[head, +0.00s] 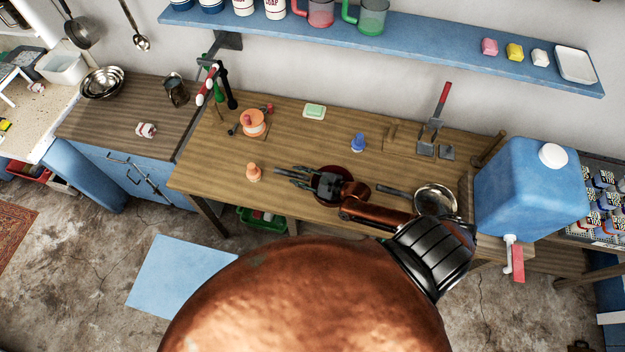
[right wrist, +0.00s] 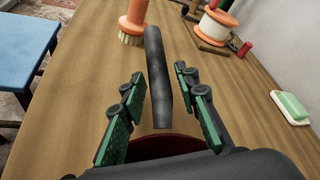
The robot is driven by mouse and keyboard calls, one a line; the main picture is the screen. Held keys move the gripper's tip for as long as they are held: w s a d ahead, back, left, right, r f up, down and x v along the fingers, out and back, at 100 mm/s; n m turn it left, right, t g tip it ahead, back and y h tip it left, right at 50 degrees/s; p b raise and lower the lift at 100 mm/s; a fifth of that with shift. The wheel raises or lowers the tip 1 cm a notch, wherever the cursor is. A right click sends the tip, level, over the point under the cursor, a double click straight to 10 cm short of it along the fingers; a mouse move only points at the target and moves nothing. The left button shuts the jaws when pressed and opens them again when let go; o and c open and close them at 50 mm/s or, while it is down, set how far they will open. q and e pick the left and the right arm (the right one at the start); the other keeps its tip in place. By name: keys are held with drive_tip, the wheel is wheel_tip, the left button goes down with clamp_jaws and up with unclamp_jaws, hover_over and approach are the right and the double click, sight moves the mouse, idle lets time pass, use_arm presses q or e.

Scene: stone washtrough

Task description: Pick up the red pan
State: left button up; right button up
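The red pan (head: 344,172) sits on the wooden table, mostly hidden under my right gripper and forearm in the head view. In the right wrist view a strip of its dark red body (right wrist: 165,145) shows at the bottom. Its dark grey handle (right wrist: 156,75) points away from me, between the two fingers. My right gripper (head: 287,176) is open, with its green-padded fingers (right wrist: 158,95) on either side of the handle. Gaps show between the fingers and the handle. I cannot tell how high the fingers are above the table. My left gripper is not in view.
An orange brush (right wrist: 132,30) stands beyond the handle's end. A steel pan (head: 436,199) and a blue water container (head: 528,185) are to the right.

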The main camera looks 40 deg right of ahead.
drive_tip(key=shift+w+a+f, duration=0.15)
drive_tip(key=shift+w+f, duration=0.05)
drive_tip(key=shift+w, duration=0.3)
drive_tip(key=shift+s+r, duration=0.15)
drive_tip(key=shift+s, duration=0.1)
drive_tip(key=shift+c, duration=0.4)
drive_tip(key=shift+w, duration=0.15)
drive_tip(key=c, duration=0.5)
clamp_jaws()
